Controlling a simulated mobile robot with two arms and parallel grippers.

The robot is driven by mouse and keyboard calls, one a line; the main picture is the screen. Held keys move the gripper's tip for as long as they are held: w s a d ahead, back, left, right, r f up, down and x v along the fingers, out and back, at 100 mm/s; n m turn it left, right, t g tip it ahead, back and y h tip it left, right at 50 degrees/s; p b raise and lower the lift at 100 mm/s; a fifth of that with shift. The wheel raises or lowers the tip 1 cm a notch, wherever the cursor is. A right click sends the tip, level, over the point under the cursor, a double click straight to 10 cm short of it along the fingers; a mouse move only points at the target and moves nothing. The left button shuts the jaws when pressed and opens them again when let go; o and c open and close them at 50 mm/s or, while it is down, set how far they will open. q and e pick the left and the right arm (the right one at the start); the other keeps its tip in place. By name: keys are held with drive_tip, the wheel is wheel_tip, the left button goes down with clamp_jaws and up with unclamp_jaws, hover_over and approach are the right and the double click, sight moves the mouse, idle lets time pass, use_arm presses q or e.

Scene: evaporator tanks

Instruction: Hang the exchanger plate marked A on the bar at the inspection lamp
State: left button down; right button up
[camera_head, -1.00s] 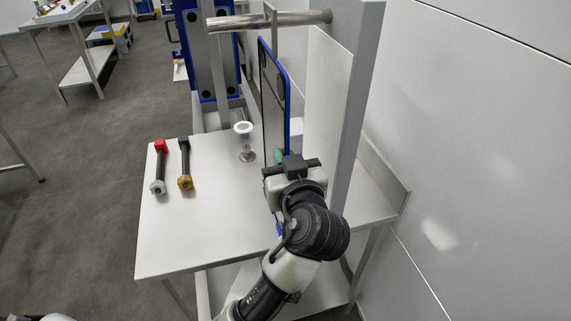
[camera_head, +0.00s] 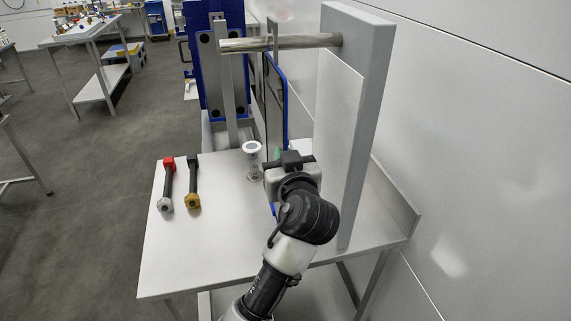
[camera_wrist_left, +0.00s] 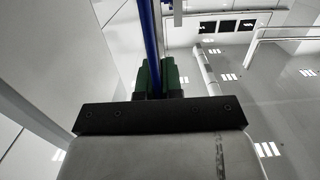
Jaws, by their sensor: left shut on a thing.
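In the left wrist view, the green finger pads (camera_wrist_left: 155,75) are shut on the blue plate edge (camera_wrist_left: 150,35). No letter on it is readable. Its thin grey hanger (camera_head: 272,33) rises above the metal bar (camera_head: 285,43); I cannot tell whether it touches the bar. The bar runs left from a tall grey upright with a pale panel (camera_head: 337,130), perhaps the inspection lamp. My right gripper is out of view.
Below is a light table (camera_head: 215,245). A red-capped tool (camera_head: 168,184), a black-and-brass tool (camera_head: 193,182) and a white-topped clear stand (camera_head: 253,160) are on it. A blue plate frame (camera_head: 205,70) stands behind. The table's front left is clear.

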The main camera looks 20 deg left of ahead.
use_arm(q)
drive_tip(key=shift+w+a+f+b, duration=0.35)
drive_tip(key=shift+w+b, duration=0.1)
drive_tip(key=shift+w, duration=0.1)
drive_tip(key=shift+w+a+f+b, duration=0.35)
drive_tip(key=shift+w+b, duration=0.05)
drive_tip(key=shift+w, duration=0.15)
drive_tip(key=c, duration=1.2)
unclamp_jaws()
drive_tip(key=shift+f, duration=0.15)
